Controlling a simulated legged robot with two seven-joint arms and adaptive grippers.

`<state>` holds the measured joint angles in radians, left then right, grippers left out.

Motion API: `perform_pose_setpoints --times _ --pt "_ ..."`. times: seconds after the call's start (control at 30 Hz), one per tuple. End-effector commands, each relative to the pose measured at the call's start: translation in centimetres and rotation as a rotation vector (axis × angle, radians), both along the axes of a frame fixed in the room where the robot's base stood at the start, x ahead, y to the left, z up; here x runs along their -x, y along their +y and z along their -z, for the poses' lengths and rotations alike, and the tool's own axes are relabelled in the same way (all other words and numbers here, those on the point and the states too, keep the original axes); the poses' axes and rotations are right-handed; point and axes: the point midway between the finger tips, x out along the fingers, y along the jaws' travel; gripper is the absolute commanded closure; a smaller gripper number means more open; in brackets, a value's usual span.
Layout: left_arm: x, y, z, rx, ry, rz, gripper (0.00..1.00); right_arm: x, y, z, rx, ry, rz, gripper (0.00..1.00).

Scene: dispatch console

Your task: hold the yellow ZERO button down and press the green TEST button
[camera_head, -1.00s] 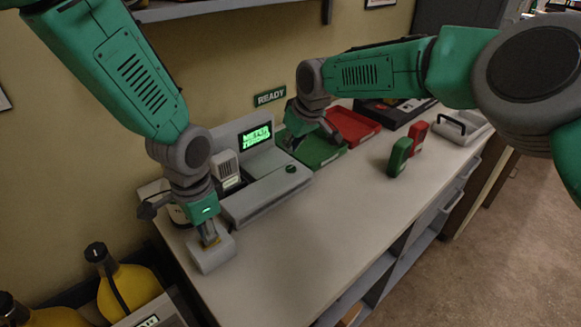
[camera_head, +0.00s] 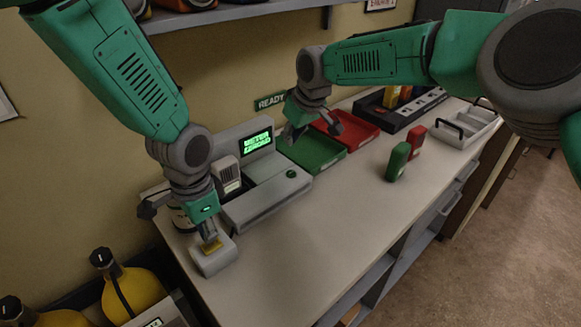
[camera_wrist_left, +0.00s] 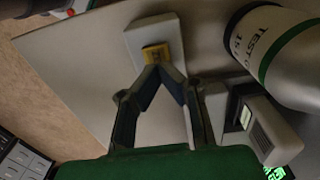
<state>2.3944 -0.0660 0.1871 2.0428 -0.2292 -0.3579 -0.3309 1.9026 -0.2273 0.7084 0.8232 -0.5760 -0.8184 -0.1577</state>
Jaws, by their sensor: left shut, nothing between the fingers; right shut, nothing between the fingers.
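The yellow ZERO button (camera_head: 212,248) sits on a small pale box (camera_head: 218,262) at the near left of the counter. My left gripper (camera_head: 210,239) is shut, its fingertips at the button and seemingly touching it. In the left wrist view the closed fingertips (camera_wrist_left: 160,68) meet at the edge of the yellow button (camera_wrist_left: 157,54); how far it is pressed I cannot tell. The round green button (camera_head: 291,173) is on the right end of the grey console (camera_head: 265,197). My right gripper (camera_head: 292,132) is shut and empty, above and behind that button, apart from it.
A lit green display (camera_head: 257,141) stands at the console's back. A green tray (camera_head: 318,165) and red tray (camera_head: 350,137) lie to the right. Green (camera_head: 398,162) and red (camera_head: 416,140) upright blocks stand on the counter. A white cylinder (camera_wrist_left: 275,45) is beside the left gripper. The front counter is clear.

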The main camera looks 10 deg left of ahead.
Motion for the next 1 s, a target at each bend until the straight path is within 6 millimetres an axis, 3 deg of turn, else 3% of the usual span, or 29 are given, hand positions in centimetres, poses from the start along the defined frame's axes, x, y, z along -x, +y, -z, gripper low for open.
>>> perform_pose_setpoints --times 0.57,1.0 --pt "0.0 0.0 -4.8 0.000 0.000 0.000 1.00 0.0 0.0 -4.9 0.000 0.000 0.000 1.00" --pt "0.0 0.0 -4.8 0.000 0.000 0.000 1.00 0.0 0.0 -5.0 0.000 0.000 0.000 1.00"
